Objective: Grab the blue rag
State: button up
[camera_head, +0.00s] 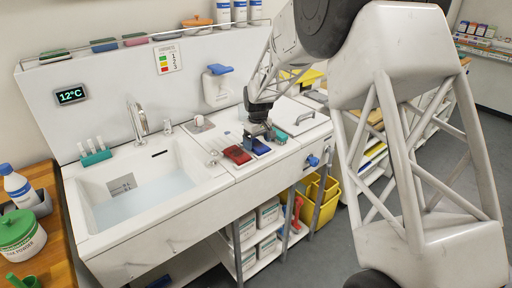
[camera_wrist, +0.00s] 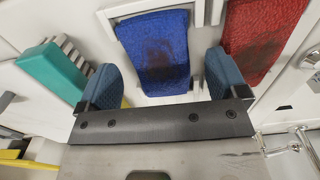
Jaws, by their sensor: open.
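The blue rag (camera_wrist: 155,42) has a dark stain and lies flat on the white counter in the wrist view. It also shows in the head view (camera_head: 260,148), partly hidden by my gripper. My gripper (camera_wrist: 162,76) is open and empty, with its two blue-padded fingers on either side of the rag's near end in the picture. In the head view my gripper (camera_head: 259,130) is just over the rag. I cannot tell the height between them.
A red rag (camera_wrist: 262,38), also stained, lies right of the blue one. A teal brush-like piece (camera_wrist: 52,72) lies to the left. The water-filled sink (camera_head: 140,200) is left of the rags in the head view. Yellow bins (camera_head: 325,203) stand below the counter.

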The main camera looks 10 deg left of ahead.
jog(key=shift+f, duration=0.75)
jog(key=c, duration=1)
jog(key=shift+r, duration=0.7)
notch_tip(320, 180, up, 2)
jog(key=shift+r, duration=0.1)
jog(key=s+d, duration=0.1)
jog(key=s, duration=0.4)
jog(key=s+d+r, duration=0.1)
jog(key=s+d, duration=0.1)
jog(key=s, duration=0.3)
jog(key=s+d, duration=0.2)
jog(key=s, duration=0.3)
jog(key=shift+s+r, duration=0.1)
jog(key=shift+r, duration=0.1)
